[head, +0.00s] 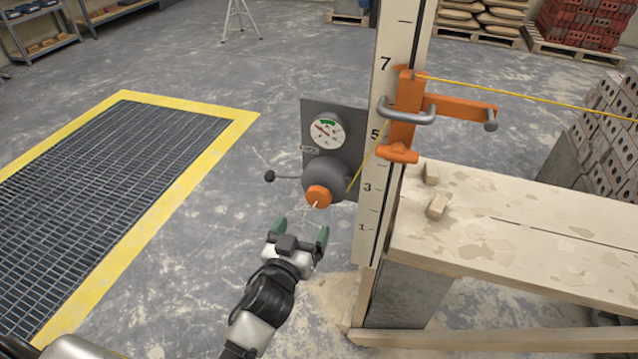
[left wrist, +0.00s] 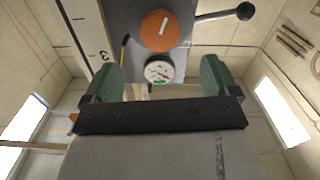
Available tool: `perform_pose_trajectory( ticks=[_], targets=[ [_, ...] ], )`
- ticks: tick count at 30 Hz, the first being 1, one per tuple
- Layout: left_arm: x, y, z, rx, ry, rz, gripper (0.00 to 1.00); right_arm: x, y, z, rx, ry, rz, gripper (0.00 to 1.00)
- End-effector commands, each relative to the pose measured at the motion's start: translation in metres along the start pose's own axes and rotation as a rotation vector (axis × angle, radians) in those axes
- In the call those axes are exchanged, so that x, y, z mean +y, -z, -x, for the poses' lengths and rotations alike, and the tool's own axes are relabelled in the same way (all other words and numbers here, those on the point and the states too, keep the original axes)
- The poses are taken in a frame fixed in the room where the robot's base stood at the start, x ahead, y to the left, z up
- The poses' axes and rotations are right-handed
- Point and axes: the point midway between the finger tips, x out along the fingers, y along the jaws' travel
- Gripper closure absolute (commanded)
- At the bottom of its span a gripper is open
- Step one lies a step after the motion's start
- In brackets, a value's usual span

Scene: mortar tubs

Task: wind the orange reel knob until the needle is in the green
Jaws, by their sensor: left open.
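The orange reel knob (head: 318,196), with a white mark, sits on the front of a dark grey reel (head: 322,172). Above it is a round white gauge (head: 327,131) with a green band at its top. Its reddish needle appears to lie left of the green, though it is small. My left gripper (head: 300,231) is open and empty, its green fingers just below and short of the knob. In the left wrist view the knob (left wrist: 158,31) and gauge (left wrist: 159,70) show beyond the open fingers. My right gripper is not in view.
A lever with a black ball (head: 270,176) sticks out left of the reel. The numbered post (head: 367,205) stands close right, carrying an orange bracket (head: 404,112) and a yellow line. A bench (head: 500,232) lies right. Floor left of the reel is clear up to the yellow-edged grate (head: 190,200).

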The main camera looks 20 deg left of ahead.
Motion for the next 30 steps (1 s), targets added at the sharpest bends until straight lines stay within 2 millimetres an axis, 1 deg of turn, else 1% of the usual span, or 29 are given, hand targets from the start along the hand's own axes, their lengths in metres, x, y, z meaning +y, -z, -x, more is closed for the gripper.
perform_pose_trajectory(
  ticks=[2, 5, 10, 15, 18, 21, 24, 30],
  targets=[
    [0.0, 0.0, -0.001, 0.001, 0.002, 0.032, 0.11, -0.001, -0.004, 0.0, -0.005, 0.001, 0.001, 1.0],
    [0.0, 0.001, -0.011, 0.002, 0.001, 0.036, 0.11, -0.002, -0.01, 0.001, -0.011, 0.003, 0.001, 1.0],
    [0.0, 0.001, -0.042, 0.003, 0.001, 0.031, 0.11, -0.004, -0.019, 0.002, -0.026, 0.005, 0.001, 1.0],
    [0.0, 0.001, -0.074, 0.002, 0.001, 0.029, 0.11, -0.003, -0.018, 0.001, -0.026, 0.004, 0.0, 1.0],
    [0.0, 0.0, -0.089, 0.002, 0.002, 0.03, 0.11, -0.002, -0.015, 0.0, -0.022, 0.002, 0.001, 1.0],
    [0.0, 0.0, -0.099, 0.001, 0.002, 0.031, 0.11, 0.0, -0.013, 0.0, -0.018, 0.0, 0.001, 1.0],
    [0.0, 0.0, -0.105, 0.001, 0.002, 0.031, 0.11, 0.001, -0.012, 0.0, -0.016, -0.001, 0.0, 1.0],
    [0.0, 0.0, -0.107, 0.0, 0.002, 0.031, 0.11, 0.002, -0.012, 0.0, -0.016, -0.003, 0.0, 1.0]
  ],
)
